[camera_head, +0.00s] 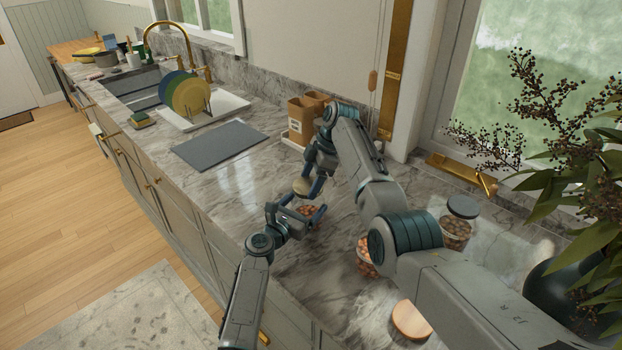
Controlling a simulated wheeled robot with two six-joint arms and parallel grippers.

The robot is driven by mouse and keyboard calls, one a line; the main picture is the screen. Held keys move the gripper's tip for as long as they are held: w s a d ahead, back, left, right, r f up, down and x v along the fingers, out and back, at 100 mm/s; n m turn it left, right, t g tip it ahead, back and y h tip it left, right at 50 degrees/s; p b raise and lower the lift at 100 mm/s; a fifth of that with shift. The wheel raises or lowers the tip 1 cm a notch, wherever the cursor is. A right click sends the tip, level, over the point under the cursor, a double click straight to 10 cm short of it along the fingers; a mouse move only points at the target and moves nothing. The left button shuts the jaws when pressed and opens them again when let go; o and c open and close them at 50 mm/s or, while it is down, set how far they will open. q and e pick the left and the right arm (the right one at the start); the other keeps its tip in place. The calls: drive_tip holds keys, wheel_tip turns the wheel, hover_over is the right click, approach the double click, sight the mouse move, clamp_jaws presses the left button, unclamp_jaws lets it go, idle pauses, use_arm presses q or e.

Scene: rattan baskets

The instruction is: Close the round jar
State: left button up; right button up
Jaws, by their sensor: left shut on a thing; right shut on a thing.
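An open jar of brown nuts (309,211) stands on the marble counter, mostly hidden by the gripper. My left gripper (302,213) is shut on this jar, its fingers on either side of it. My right gripper (309,186) is shut on a pale round lid (301,187). The lid is tilted and is held a little above and behind the jar's mouth, apart from it.
Another jar of nuts (364,262) is partly hidden by my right arm. A jar with a dark lid (458,220) stands farther right. A wooden disc (411,320) lies in front. Brown containers (301,120) stand behind, and a grey mat (220,144) lies at left.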

drive_tip(key=shift+f, duration=0.4)
use_arm(q)
drive_tip(key=c, duration=0.5)
use_arm(e)
drive_tip(key=shift+f+m, duration=0.1)
drive_tip(key=shift+m, duration=0.5)
drive_tip(key=m+t, duration=0.1)
drive_tip(key=m, duration=0.2)
drive_tip(key=shift+s+t, duration=0.2)
drive_tip(key=shift+t, duration=0.2)
drive_tip(key=m, duration=0.2)
drive_tip(key=m+t, duration=0.1)
drive_tip(key=shift+s+a+m, duration=0.15)
drive_tip(key=shift+m, duration=0.25)
drive_tip(key=m+h, duration=0.1)
drive_tip(key=m, duration=0.1)
drive_tip(key=m+t+h, duration=0.1)
drive_tip(key=m, duration=0.2)
drive_tip(key=shift+s+a+t, duration=0.1)
drive_tip(key=shift+t, duration=0.2)
drive_tip(key=m, duration=0.3)
drive_tip(key=shift+t+h, duration=0.3)
drive_tip(key=shift+h, duration=0.1)
drive_tip(key=o, duration=0.9)
